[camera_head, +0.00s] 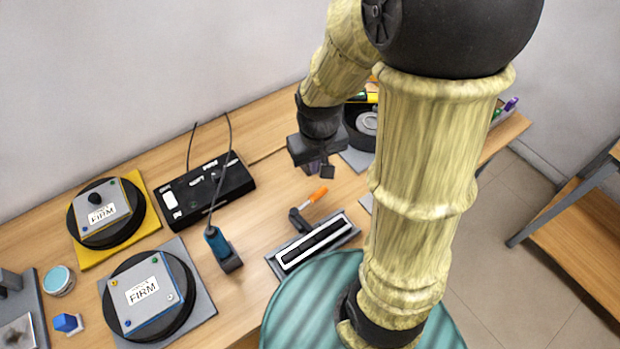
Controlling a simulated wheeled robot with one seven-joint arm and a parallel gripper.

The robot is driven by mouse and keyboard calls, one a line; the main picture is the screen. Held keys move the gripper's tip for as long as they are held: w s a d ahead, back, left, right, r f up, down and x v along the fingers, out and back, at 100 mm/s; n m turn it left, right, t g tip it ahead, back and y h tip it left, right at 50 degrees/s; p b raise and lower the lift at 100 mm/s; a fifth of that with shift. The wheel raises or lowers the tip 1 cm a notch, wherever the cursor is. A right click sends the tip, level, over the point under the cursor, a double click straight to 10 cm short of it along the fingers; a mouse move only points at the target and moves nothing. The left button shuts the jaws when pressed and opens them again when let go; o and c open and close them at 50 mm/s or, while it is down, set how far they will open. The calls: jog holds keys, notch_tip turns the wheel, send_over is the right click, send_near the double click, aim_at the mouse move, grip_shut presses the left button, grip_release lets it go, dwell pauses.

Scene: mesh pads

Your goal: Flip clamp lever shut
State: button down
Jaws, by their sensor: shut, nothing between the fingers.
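The clamp (298,218) stands on the wooden table just behind a long grey holder, and its lever has an orange handle (318,194) that slants up to the right. The handle looks raised, but its exact angle is hard to tell. My gripper (321,172) hangs above and slightly behind the orange handle, with a small gap between them in the picture. Its fingers are together and hold nothing. No contact with the lever shows.
A grey holder with a black-and-white bar (313,246) lies in front of the clamp. A blue-handled tool (220,248) and a black box (205,190) stand to the left. Two round pads marked FIRM (185,290) are farther left. My arm hides the table's right part.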

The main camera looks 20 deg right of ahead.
aim_at(310, 200)
jog(key=w+a+f+n+g+h+p, duration=0.1)
jog(key=w+f+n+g+p, duration=0.2)
jog(key=w, duration=0.5)
notch_tip(310, 200, down, 3)
jog(key=shift+w+a+r+n+g+h+p, duration=0.25)
jog(key=shift+w+n+g+p, duration=0.2)
jog(key=shift+g, duration=0.65)
jog(key=shift+f, duration=0.1)
jog(key=p+x, duration=0.2)
jog(key=x, duration=0.8)
jog(key=shift+d, duration=0.1)
jog(key=shift+s, duration=0.1)
